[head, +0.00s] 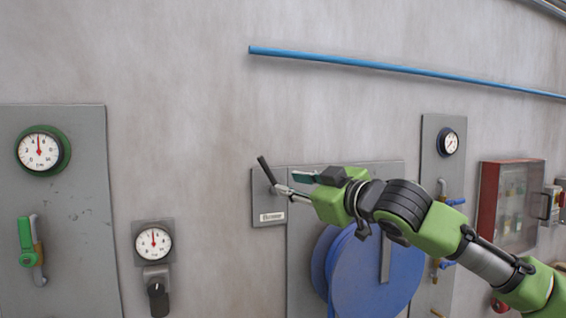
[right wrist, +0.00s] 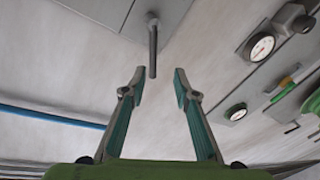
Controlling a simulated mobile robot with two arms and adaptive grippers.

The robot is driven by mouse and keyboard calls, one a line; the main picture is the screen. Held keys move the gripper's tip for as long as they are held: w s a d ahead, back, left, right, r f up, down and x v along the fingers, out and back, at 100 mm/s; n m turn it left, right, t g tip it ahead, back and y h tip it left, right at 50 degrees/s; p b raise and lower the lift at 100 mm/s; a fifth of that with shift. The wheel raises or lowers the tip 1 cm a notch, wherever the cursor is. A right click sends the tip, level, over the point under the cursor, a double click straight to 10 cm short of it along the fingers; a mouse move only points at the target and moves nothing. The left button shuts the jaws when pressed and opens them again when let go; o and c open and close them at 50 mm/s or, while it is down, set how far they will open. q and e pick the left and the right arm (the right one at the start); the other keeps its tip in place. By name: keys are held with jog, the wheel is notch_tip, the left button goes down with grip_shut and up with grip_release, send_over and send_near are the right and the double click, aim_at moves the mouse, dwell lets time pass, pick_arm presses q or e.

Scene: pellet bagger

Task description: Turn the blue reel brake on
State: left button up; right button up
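The dark brake lever (head: 265,170) sits on a small grey plate (head: 258,204) with a white label, left of the blue reel (head: 375,275). The lever tilts up and to the left in the head view. My right gripper (head: 285,183) is open beside the lever, its fingers pointing at the plate. In the right wrist view, the lever (right wrist: 152,45) ends about between the open fingertips (right wrist: 159,75), with no clear contact. The label is too small to read. My right arm hides part of the reel and its backing panel. My left gripper is not in view.
A gauge (head: 153,243) with a black knob (head: 158,298) is on the wall to the left. Farther left is a panel with a green-handled valve (head: 27,240). A red-framed cabinet (head: 490,205) is at right. A blue pipe (head: 400,70) runs above.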

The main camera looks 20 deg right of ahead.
notch_tip(320, 180, up, 2)
jog(key=s, duration=0.1)
jog(key=p, duration=0.3)
send_near(268, 168)
jog(key=w, duration=0.2)
jog(key=p+x, duration=0.1)
jog(key=x, duration=0.1)
jog(key=p+x, duration=0.1)
jog(key=x, duration=0.2)
jog(key=p+x, duration=0.1)
jog(key=x, duration=0.2)
jog(key=shift+s+a, duration=0.1)
jog(key=shift+a, duration=0.15)
jog(key=shift+w+a, duration=0.2)
jog(key=shift+w, duration=0.3)
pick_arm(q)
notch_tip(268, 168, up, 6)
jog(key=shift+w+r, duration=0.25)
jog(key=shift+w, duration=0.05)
pick_arm(e)
jog(key=shift+f, duration=0.1)
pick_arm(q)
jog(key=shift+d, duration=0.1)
pick_arm(e)
grip_shut()
